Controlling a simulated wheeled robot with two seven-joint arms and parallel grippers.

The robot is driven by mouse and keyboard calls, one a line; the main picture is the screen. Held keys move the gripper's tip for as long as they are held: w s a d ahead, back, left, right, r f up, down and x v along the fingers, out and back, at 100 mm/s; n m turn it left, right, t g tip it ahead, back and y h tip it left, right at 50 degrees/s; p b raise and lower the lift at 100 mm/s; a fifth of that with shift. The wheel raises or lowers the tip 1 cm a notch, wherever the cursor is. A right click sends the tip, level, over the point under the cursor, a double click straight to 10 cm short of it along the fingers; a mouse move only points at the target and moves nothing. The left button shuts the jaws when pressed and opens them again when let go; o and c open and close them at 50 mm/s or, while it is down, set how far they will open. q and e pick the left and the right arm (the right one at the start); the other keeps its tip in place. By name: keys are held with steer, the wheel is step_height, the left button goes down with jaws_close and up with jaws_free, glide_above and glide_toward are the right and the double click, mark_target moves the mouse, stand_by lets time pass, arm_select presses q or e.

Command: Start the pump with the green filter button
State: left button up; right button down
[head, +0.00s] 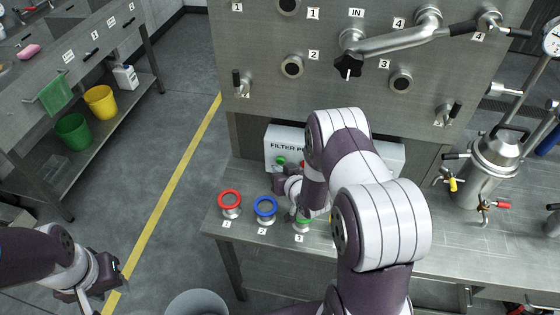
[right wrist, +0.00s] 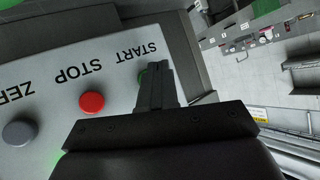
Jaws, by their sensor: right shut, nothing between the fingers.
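The white filter pump box (head: 283,137) stands at the back of the steel bench, partly hidden by my right arm. Its green START button (head: 281,160) shows in the head view.
A steel panel with ports and a pipe (head: 395,42) rises behind. A steel vessel (head: 490,165) stands at right.

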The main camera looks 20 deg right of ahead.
steer(key=shift+s+a+p, duration=0.3)
steer(key=shift+s+a, duration=0.45)
steer(key=shift+s, duration=0.25)
steer(key=shift+s+a+p, duration=0.3)
steer(key=shift+s+a, duration=0.45)
steer(key=shift+s, duration=0.25)
